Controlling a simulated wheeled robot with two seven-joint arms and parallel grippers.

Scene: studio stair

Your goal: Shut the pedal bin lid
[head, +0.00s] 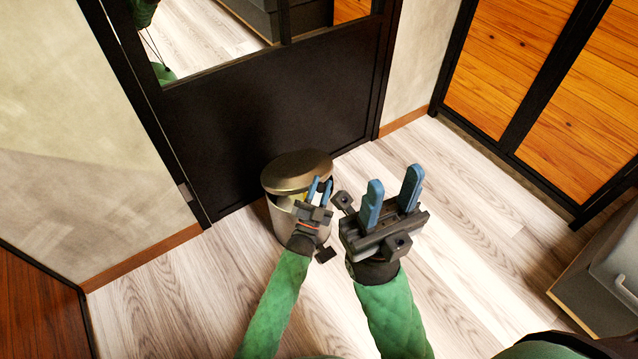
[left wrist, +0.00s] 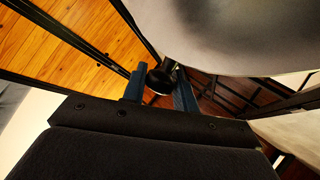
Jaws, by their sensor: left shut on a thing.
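The pedal bin (head: 289,223) is a pale metal cylinder standing on the floor against the dark panel. Its brassy round lid (head: 296,171) is tilted, with a gap to the rim at the near right side. My left gripper (head: 319,189) is at the lid's near right edge. In the left wrist view its blue fingers (left wrist: 160,90) are shut on a small dark part beside a large smooth grey surface, which looks like the lid. The exact contact is partly hidden. My right gripper (head: 391,196) is open and empty, to the right of the bin.
A black-framed mirror panel (head: 271,101) stands right behind the bin. Wooden doors (head: 512,62) in black frames are at the upper right. A grey cabinet (head: 603,275) is at the right edge. The pale plank floor (head: 461,230) is clear right of the grippers.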

